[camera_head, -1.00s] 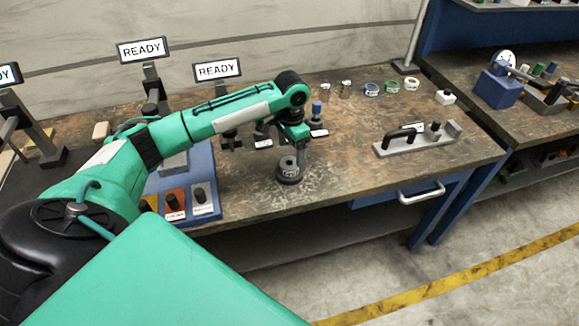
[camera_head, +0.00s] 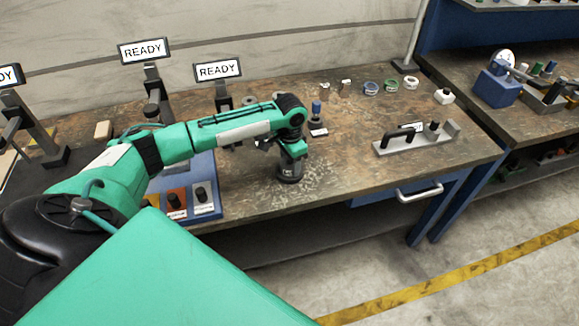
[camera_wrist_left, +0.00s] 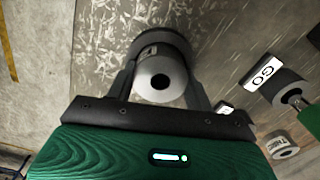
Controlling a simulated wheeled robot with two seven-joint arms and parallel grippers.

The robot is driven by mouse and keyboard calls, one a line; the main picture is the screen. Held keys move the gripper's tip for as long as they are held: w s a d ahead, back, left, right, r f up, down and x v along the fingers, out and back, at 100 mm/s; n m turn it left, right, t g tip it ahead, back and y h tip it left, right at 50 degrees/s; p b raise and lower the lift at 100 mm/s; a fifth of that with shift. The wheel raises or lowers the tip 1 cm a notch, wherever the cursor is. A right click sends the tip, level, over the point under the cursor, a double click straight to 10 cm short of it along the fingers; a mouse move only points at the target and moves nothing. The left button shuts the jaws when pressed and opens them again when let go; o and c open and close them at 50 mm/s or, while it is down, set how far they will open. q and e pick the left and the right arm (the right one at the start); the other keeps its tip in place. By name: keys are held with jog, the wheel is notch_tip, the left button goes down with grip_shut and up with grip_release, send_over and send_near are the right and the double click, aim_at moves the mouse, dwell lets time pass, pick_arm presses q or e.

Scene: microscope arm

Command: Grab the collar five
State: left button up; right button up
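A grey cylindrical collar (camera_head: 288,171) with a light label and a dark wider base stands upright near the front edge of the bench. Its number cannot be read. My left gripper (camera_head: 292,154) points down right over it. In the left wrist view the collar (camera_wrist_left: 161,72) shows its round top with a dark central hole, between the two dark fingers. The fingers straddle it and look open, with no clear grip on it. My right gripper is not in view.
A blue panel (camera_head: 206,160) with several knobs lies left of the collar. A small blue-topped post (camera_head: 316,110) stands behind it. A grey fixture with black handles (camera_head: 415,140) is at right, with several rings along the back. READY signs stand at the back left.

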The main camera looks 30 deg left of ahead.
pick_arm(q)
jog(key=c, duration=0.7)
jog(key=shift+r, duration=0.1)
